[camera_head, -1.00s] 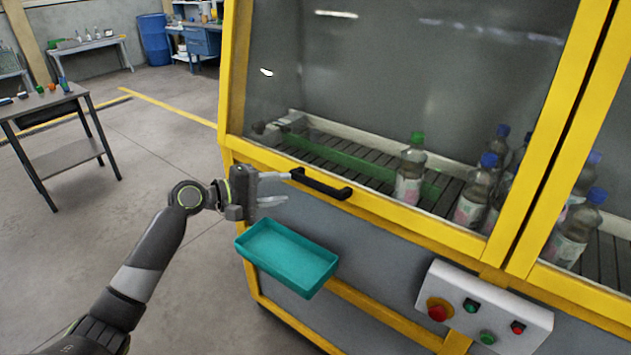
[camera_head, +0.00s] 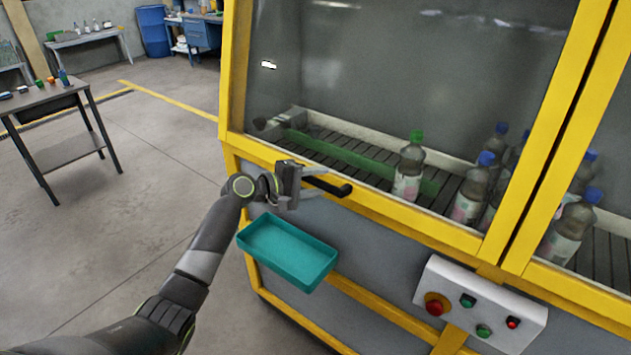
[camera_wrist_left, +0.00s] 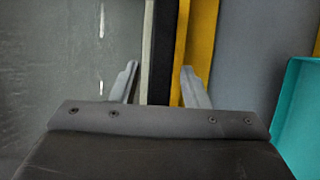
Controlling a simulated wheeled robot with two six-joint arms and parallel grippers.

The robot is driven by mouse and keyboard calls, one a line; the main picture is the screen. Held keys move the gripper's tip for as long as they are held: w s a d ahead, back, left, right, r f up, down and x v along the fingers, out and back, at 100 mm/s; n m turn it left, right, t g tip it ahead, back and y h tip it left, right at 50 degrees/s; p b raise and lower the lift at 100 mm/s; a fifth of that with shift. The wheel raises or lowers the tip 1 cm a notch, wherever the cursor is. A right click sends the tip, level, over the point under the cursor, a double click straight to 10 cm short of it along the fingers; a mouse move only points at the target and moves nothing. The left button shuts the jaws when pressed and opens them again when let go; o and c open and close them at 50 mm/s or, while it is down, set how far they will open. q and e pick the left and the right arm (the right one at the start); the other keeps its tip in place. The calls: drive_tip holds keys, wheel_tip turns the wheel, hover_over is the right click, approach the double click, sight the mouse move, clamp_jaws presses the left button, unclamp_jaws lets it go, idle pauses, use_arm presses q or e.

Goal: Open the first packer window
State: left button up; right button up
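The first packer window (camera_head: 370,75) is a clear pane in a yellow frame, and it is closed. Its black bar handle (camera_head: 338,189) sits on the lower yellow rail. My left gripper (camera_head: 316,182) is at the handle's left end, with its fingers open above and below the bar. In the left wrist view the black handle (camera_wrist_left: 161,45) runs between the two spread fingers, with visible gaps to the fingers. The gripper hides the handle's left end. My right gripper is not in view.
A teal tray (camera_head: 325,262) juts out just below the gripper. A white control box (camera_head: 455,310) with buttons is at lower right. Bottles (camera_head: 408,170) stand on the conveyor behind the pane. The floor (camera_head: 150,200) at left is clear up to a dark table (camera_head: 70,152).

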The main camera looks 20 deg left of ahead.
use_arm(q)
clamp_jaws()
drive_tip(key=shift+r, duration=0.1)
